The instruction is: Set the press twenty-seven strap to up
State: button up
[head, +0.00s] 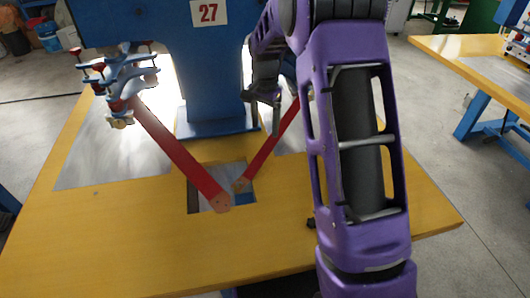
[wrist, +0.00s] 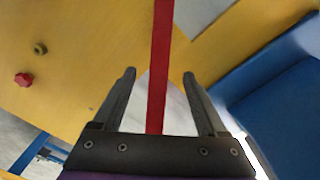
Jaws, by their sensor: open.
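The press with the number 27 sign (head: 209,12) is a blue frame on a yellow table. Two red straps slope down from it towards a square opening in the table, a left one (head: 172,148) and a right one (head: 268,150). The left strap's rounded lower end lies over the opening. My gripper (head: 263,114) is open near the upper part of the right strap, which is partly hidden by my arm. In the wrist view a red strap (wrist: 160,50) runs between my open fingers (wrist: 159,76); whether they touch it I cannot tell.
A blue and red clamp assembly (head: 120,80) hangs at the left of the press. The yellow tabletop (head: 110,235) is clear in front. Another yellow table (head: 470,50) stands at the right. A red knob (wrist: 23,79) shows in the wrist view.

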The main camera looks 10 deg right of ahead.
aim_at(265, 150)
notch_tip(265, 150, down, 11)
jog(key=shift+r+b, duration=0.1)
jog(key=shift+b, duration=0.6)
grip_shut()
dwell(1.0)
